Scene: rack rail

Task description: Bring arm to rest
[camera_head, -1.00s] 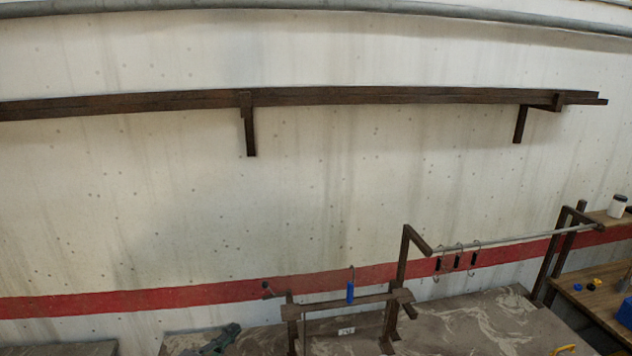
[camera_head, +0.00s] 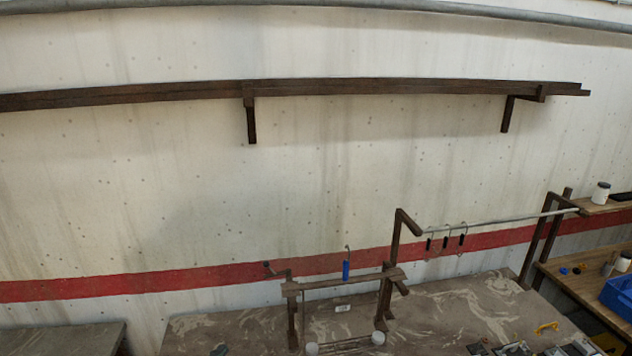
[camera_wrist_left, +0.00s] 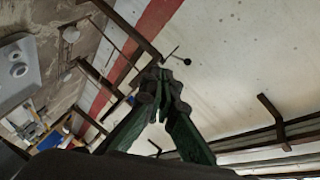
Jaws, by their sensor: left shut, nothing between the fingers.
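My left gripper (camera_wrist_left: 160,85) shows in the left wrist view with its dark green fingers together and nothing between them. Several dark-handled hooks (camera_head: 445,243) hang on the rail. A blue-handled hook (camera_head: 346,270) hangs on the lower bar at left. My right gripper is not recognisable in view.
A long dark wall shelf (camera_head: 370,89) runs across the concrete wall. The patterned table (camera_head: 450,305) holds a yellow item (camera_head: 547,327) and dark items at its front. A wooden bench (camera_head: 580,290) at right carries a blue bin (camera_head: 618,296). A white jar (camera_head: 601,192) stands above it.

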